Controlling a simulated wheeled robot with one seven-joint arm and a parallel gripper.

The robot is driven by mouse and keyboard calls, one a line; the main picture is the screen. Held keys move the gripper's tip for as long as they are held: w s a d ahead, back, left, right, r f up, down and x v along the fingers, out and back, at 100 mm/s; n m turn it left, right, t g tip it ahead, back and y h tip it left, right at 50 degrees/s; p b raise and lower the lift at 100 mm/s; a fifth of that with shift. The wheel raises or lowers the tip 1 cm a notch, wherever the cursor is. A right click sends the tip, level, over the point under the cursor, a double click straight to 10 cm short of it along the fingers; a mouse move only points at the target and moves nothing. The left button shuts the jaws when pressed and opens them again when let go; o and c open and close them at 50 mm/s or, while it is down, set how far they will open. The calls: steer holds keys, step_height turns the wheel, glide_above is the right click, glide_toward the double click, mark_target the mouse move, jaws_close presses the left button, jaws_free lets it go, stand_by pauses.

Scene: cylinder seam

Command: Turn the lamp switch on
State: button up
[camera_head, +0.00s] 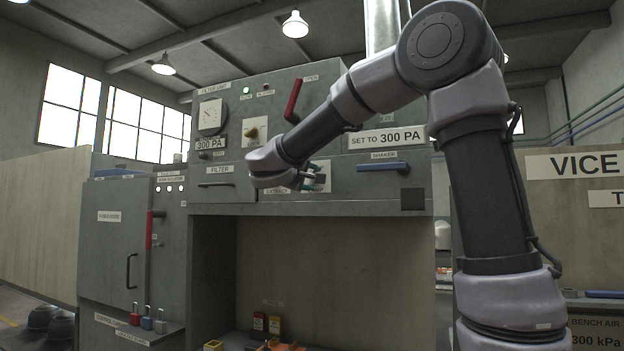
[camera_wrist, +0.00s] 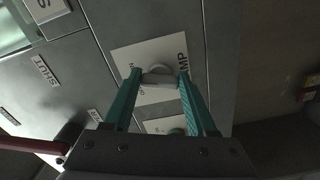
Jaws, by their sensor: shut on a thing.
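The lamp switch (camera_wrist: 158,81) is a pale round knob with a raised bar, on a white plate (camera_wrist: 136,56) in the wrist view. The plate's lettering is partly hidden and ends in "MP". My gripper (camera_wrist: 157,76) has its two teal fingers on either side of the switch and is shut on it. In the head view my gripper (camera_head: 312,180) is against the grey cabinet front, beside a white plate (camera_head: 323,171). The switch itself is hidden there by the fingers. I cannot tell whether it stands at on or off.
A second white plate (camera_wrist: 152,125) lies between my fingers, mostly hidden. On the cabinet a red lever (camera_head: 293,100), a yellowish knob (camera_head: 250,132) and a blue shaker handle (camera_head: 384,168) are near my arm. Below is an open bay (camera_head: 300,270).

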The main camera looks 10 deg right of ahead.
steer(key=shift+f+m, duration=0.1)
steer(key=shift+m, duration=1)
steer(key=o, duration=1.4)
steer(key=shift+c, duration=0.2)
steer(key=v, duration=1.1)
